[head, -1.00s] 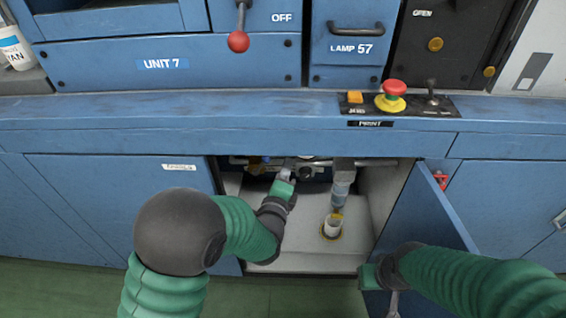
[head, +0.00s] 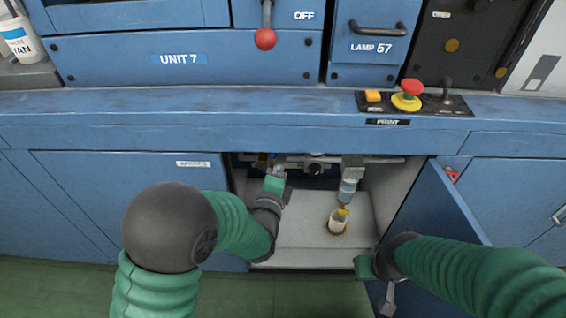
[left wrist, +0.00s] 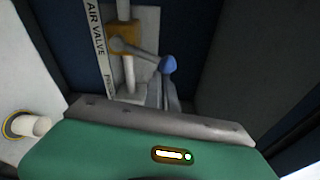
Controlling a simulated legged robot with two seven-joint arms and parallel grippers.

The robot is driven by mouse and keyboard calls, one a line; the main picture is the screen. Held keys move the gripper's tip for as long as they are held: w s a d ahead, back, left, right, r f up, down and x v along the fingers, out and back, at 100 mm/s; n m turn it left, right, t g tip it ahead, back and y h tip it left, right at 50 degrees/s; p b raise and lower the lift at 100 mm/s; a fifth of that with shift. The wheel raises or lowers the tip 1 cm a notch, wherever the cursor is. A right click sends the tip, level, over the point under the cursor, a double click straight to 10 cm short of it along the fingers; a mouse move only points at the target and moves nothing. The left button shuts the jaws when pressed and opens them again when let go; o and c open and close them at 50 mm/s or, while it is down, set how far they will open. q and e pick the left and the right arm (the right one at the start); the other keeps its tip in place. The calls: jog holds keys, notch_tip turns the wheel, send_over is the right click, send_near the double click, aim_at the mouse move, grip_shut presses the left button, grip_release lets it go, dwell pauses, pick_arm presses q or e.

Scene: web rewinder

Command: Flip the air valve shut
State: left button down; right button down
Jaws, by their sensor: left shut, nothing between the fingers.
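In the left wrist view the air valve (left wrist: 122,42) is a brass-coloured body on a pale vertical pipe, beside a white strip reading AIR VALVE. Its metal lever slants right and down from the body to a blue knob (left wrist: 168,65). My left gripper (left wrist: 163,88) is shut and empty, its fingertips close by the knob; whether they touch it I cannot tell. In the head view my left gripper (head: 277,176) reaches into the open cabinet and largely hides the valve. My right gripper (head: 368,268) is low by the open door; its fingers are not clear.
The open cabinet door (head: 437,215) stands at the right of the opening. The counter edge (head: 270,132) runs above the opening.

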pick_arm(q)
jog(key=n, duration=0.1)
jog(key=a+r+n, duration=0.1)
jog(key=shift+a+n+t, duration=0.3)
jog(key=shift+n, duration=0.1)
jog(key=shift+a+r, duration=0.1)
jog(key=shift+a+p, duration=0.3)
dwell(0.4)
jog(key=shift+w+r, duration=0.1)
